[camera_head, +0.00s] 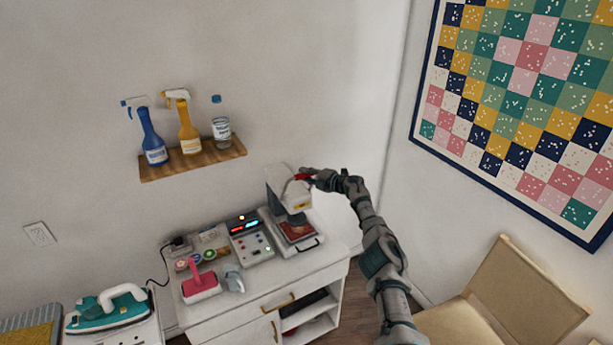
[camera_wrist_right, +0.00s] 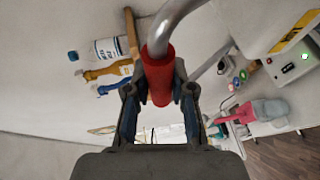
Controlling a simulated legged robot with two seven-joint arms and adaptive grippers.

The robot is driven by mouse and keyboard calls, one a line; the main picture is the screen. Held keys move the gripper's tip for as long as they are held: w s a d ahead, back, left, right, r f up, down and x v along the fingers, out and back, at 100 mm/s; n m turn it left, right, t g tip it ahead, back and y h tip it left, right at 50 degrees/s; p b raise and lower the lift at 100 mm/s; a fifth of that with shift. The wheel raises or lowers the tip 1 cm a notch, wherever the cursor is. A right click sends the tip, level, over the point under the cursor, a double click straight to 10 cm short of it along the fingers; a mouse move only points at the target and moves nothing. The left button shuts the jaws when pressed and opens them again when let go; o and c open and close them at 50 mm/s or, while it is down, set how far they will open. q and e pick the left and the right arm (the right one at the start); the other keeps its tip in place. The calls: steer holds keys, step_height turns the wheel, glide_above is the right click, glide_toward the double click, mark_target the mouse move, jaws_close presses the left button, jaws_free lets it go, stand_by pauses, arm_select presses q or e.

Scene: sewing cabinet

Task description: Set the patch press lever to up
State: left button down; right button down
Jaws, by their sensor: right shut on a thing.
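The white patch press (camera_head: 287,190) stands at the right end of the cabinet top, with a dark reddish plate (camera_head: 297,229) under its head. Its lever is a grey bent bar with a red grip (camera_head: 303,177), near the top right of the press head. In the right wrist view the red grip (camera_wrist_right: 158,76) sits between the fingers of my right gripper (camera_wrist_right: 160,95), which is shut on it. My right gripper (camera_head: 312,177) reaches the lever from the right in the head view. My left gripper is not in view.
A control box (camera_head: 250,240) with lit displays stands left of the press. A pink-handled tool (camera_head: 200,284) and a teal iron (camera_head: 108,308) are further left. A wooden shelf (camera_head: 194,161) with several bottles hangs above. A chair (camera_head: 520,290) stands at right.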

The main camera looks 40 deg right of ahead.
steer(key=shift+w+a+r, duration=0.1)
steer(key=shift+r, duration=0.1)
steer(key=c, duration=1.2)
jaws_free()
steer(key=shift+o, duration=1.1)
steer(key=shift+w+f, duration=0.1)
steer(key=shift+w, duration=0.1)
steer(key=shift+w+f, duration=0.15)
steer(key=shift+w, duration=0.05)
steer(key=shift+s+d, duration=0.35)
steer(key=shift+s, duration=0.45)
steer(key=v, duration=1)
steer(key=shift+s, duration=0.1)
